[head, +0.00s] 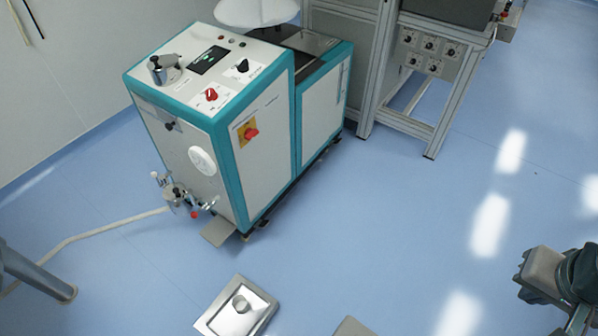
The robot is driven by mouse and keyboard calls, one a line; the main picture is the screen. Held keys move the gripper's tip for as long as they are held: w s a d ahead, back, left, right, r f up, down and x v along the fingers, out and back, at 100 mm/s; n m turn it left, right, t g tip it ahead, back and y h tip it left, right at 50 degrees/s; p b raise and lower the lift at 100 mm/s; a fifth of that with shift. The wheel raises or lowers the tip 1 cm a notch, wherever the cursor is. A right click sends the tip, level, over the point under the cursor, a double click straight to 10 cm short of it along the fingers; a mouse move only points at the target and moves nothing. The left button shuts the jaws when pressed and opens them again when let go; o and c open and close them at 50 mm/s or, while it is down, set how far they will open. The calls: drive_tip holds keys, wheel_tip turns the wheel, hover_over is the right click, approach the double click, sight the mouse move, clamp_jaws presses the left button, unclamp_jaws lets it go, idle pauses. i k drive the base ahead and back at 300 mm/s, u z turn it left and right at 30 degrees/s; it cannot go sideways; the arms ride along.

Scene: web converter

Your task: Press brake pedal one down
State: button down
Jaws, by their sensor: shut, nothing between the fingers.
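A flat grey plate (219,231) sticks out low at the front of the machine. The corner of another grey piece (351,327) shows at the bottom edge, mostly cut off. I see no label telling which is brake pedal one. My gripper (526,283) is at the lower right, partly cut off by the picture edge. It is shut and empty, well to the right of the floor unit and touching nothing visible.
A white and teal machine (275,135) with knobs and switches stands at upper centre. A metal frame with a control panel (432,47) stands behind it. A pale hose (100,233) crosses the floor to a dark tube (35,274) at left. The right floor is clear.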

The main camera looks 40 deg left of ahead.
sight(262, 224)
drive_tip(key=u, duration=0.6)
drive_tip(key=i, duration=1.1)
drive_tip(key=u, duration=1.4)
drive_tip(key=i, duration=0.45)
drive_tip(key=u, duration=0.35)
